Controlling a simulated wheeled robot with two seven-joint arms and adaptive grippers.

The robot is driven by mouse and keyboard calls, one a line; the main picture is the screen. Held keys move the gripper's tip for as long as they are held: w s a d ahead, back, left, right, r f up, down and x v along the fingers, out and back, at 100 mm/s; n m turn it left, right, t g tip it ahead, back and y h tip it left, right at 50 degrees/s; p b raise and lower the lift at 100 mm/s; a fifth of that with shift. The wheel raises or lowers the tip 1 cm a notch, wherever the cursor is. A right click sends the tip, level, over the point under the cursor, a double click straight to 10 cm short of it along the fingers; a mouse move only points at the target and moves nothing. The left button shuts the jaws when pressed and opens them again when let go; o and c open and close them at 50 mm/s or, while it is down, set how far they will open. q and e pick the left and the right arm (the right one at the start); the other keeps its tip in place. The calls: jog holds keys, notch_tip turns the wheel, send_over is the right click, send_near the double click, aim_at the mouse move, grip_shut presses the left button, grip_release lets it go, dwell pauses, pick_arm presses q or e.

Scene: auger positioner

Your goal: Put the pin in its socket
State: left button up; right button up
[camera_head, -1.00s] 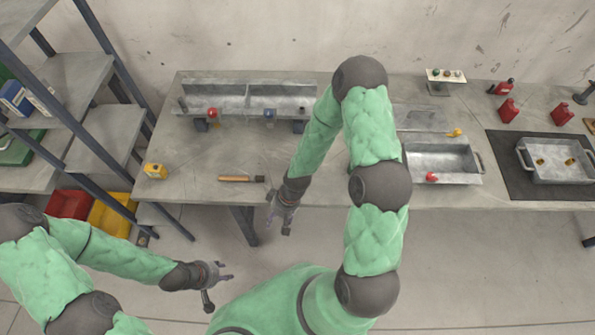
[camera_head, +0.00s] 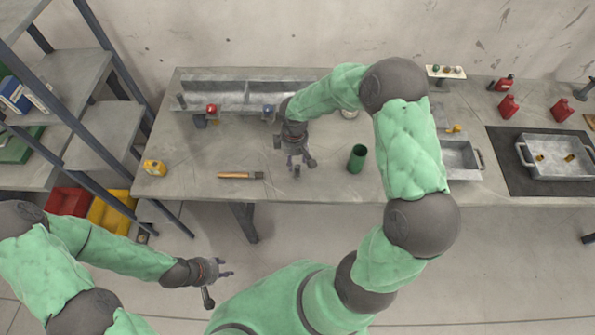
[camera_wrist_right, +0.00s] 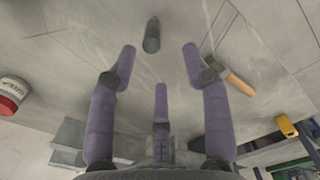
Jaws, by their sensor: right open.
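An upright dark green cylinder (camera_head: 357,158) stands on the table right of my right gripper (camera_head: 298,166). It may be the pin, but I cannot tell. A dark cylinder (camera_wrist_right: 152,35) shows in the right wrist view beyond the fingertips, apart from them; it may be the same piece. My right gripper is open and empty above the table, its purple fingers (camera_wrist_right: 158,72) spread. My left gripper (camera_head: 221,275) is open and empty, low in front of the table. I cannot make out which part is the socket.
A metal trough (camera_head: 225,92) with red and blue knobs stands at the back. A metal tray (camera_head: 461,157) is partly behind my right arm. The table's front middle is clear.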

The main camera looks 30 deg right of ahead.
aim_at(297, 166)
notch_tip(297, 166, down, 3)
jog(key=shift+d+f, duration=0.25)
jog(key=shift+f, duration=1.05)
jog(key=shift+d+f, duration=0.25)
jog(key=shift+f, duration=1)
grip_shut()
